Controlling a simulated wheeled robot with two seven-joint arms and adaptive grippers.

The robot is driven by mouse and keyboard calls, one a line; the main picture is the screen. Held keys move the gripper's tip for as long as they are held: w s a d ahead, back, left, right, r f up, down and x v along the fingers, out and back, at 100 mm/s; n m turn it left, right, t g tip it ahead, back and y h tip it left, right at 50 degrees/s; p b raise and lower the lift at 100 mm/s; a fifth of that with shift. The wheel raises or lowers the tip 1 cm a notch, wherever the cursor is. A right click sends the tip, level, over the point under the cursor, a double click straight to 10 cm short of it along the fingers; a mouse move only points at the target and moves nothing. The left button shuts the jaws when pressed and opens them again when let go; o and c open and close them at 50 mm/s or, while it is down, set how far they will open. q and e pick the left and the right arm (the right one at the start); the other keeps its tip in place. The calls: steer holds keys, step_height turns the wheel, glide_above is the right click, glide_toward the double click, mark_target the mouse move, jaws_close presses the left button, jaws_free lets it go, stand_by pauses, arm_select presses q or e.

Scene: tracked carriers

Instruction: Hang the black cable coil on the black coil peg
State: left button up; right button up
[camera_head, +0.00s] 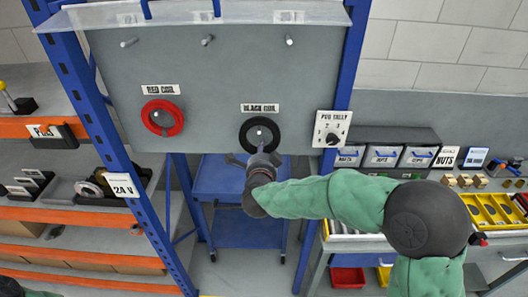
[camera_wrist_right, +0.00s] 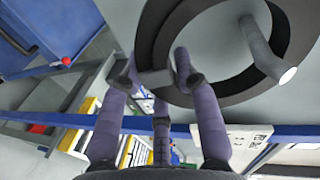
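The black cable coil (camera_head: 274,122) is at the grey board under the label "BLACK COIL". The black coil peg (camera_head: 261,133) shows through the coil's hole. In the right wrist view the coil (camera_wrist_right: 222,88) is around the peg (camera_wrist_right: 262,48), whose pale end sticks out. I cannot tell whether the coil rests on the peg. My right gripper (camera_head: 258,157) is just below the coil. Its purple fingers (camera_wrist_right: 156,72) are spread at the coil's lower rim, and they look open. I cannot tell whether they touch it.
A red coil (camera_head: 149,111) hangs left on the same board (camera_head: 215,85). Bare pegs (camera_head: 207,40) stick out above. A tally plate (camera_head: 341,122) is to the right, beside a blue upright (camera_head: 347,68). A blue cart (camera_head: 240,180) stands below; bins (camera_head: 383,156) are at right.

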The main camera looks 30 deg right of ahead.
steer(key=o, duration=0.5)
